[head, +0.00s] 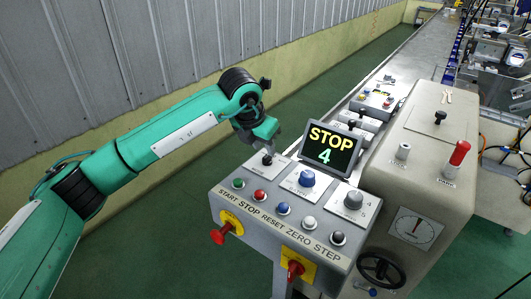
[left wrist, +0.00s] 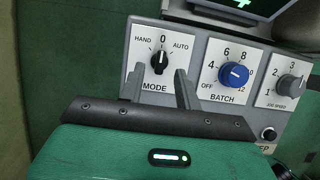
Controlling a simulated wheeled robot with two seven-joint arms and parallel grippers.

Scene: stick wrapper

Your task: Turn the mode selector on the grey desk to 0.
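The mode selector is a small black knob (left wrist: 159,62) on a white plate marked HAND, 0 and AUTO. In the left wrist view its handle looks roughly upright, towards the 0, but its exact setting is hard to tell. It also shows as a dark knob in the head view (head: 267,159), at the grey desk's (head: 225,196) back left corner. My left gripper (left wrist: 159,84) is open and empty. In the left wrist view its fingers are spread to either side, just below the knob, and seem apart from it. My right gripper is not in view.
The blue batch knob (left wrist: 233,74) and the grey jog speed knob (left wrist: 290,84) sit right of the selector. Several push buttons line the desk's front, with red knobs on yellow plates below. A display (head: 331,148) reading STOP 4 stands behind.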

